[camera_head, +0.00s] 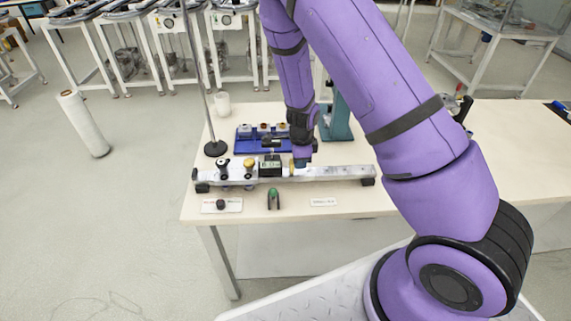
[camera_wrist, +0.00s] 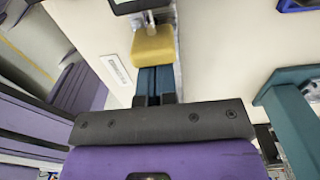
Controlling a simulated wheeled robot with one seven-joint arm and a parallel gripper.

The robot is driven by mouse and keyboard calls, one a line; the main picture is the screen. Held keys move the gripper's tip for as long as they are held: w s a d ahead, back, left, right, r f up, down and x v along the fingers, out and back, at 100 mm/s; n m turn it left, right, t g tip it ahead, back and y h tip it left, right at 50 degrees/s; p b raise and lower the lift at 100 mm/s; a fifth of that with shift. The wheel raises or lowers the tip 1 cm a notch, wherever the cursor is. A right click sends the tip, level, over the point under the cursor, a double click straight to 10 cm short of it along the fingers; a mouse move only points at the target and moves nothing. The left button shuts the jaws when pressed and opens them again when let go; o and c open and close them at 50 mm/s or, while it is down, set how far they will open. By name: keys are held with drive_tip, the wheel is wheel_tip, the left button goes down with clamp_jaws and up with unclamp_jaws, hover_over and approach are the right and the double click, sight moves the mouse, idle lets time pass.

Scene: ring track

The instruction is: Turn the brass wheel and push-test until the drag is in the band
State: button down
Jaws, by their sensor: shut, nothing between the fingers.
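A pale rail (camera_head: 330,172) lies along the front of the table. A dark carriage with a small display (camera_head: 270,165) sits on it; its edge shows at the top of the wrist view (camera_wrist: 132,5). The brass wheel (camera_head: 249,164) is left of the carriage, beside a black knob (camera_head: 222,166). My gripper (camera_head: 301,163) points down just right of the carriage. In the wrist view its blue fingers (camera_wrist: 154,72) are shut and empty, their tips at a yellow block (camera_wrist: 153,45) on the carriage side. I cannot tell whether they touch it. The display reading is too small to read.
A blue tray (camera_head: 242,147) with several small parts is behind the rail. A rod stand (camera_head: 215,148), a white cup (camera_head: 222,104) and a teal post (camera_head: 337,125) stand nearby. A green-handled tool (camera_head: 273,198) lies in front. The table's right side is mostly clear.

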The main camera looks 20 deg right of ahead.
drive_tip(key=shift+s+d+r, duration=0.25)
drive_tip(key=shift+d+r, duration=0.25)
drive_tip(key=shift+d, duration=0.25)
drive_tip(key=shift+s+d+r, duration=0.2)
drive_tip(key=shift+d+r, duration=0.3)
drive_tip(key=shift+d, duration=0.2)
wheel_tip(320, 180, up, 7)
idle(0.3)
